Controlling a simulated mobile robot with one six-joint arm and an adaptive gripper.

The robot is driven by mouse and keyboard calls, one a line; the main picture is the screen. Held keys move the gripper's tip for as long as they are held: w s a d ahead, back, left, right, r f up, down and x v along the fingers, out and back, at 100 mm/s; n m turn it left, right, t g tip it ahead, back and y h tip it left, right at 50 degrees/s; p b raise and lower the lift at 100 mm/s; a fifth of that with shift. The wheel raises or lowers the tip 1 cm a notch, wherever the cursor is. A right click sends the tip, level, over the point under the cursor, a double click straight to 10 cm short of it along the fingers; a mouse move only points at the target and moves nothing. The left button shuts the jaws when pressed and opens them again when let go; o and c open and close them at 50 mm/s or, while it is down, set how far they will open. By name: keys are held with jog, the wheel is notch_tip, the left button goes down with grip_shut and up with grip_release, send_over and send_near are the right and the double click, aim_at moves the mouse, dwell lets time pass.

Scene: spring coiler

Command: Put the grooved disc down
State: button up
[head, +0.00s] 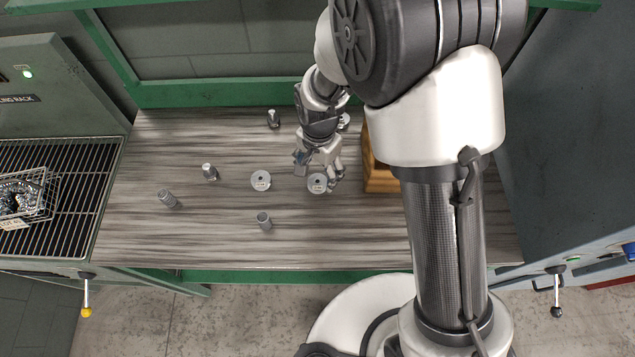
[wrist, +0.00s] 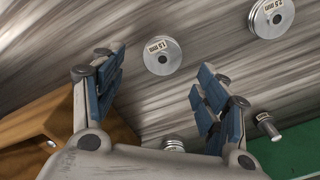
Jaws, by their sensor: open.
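A round grey grooved disc (head: 317,183) with a centre hole lies flat on the striped table (head: 215,235). In the wrist view this disc (wrist: 161,55) carries a label that looks like 1.5 mm. My gripper (head: 318,171) is open above it. In the wrist view the blue-padded fingers of my gripper (wrist: 161,66) stand wide apart, with the disc beyond them and no finger seen touching it. A second similar disc (head: 260,181) lies to the left; in the wrist view this second disc (wrist: 271,17), labelled about 2.5 mm, is at the upper right.
Several small metal pieces stand or lie about: one (head: 264,220) near the front, two (head: 209,171) (head: 168,199) at left, one (head: 273,118) at back. A wooden block (head: 380,176) is right of my gripper. A rack (head: 75,200) with a wire basket stands left. The front middle is mostly clear.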

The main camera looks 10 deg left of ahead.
aim_at(318, 181)
notch_tip(318, 181, down, 5)
jog(key=shift+w+a+f+b, duration=0.1)
jog(key=shift+a+b, duration=0.05)
jog(key=shift+b, duration=0.8)
jog(key=shift+c, duration=0.3)
jog(key=c, duration=1.4)
notch_tip(318, 181, up, 20)
jog(key=p, duration=0.6)
jog(key=w+d+f+n, duration=0.1)
jog(key=d, duration=0.7)
jog(key=w+d+f+n+b, duration=0.1)
jog(key=w+d+f+n, duration=0.1)
jog(key=d, duration=0.5)
jog(key=w+d+f+n+b, duration=0.1)
jog(key=d+f+n, duration=0.1)
jog(key=d, duration=0.6)
jog(key=shift+w+d+f, duration=0.1)
jog(key=shift+w+d, duration=0.2)
jog(key=shift+d, duration=0.05)
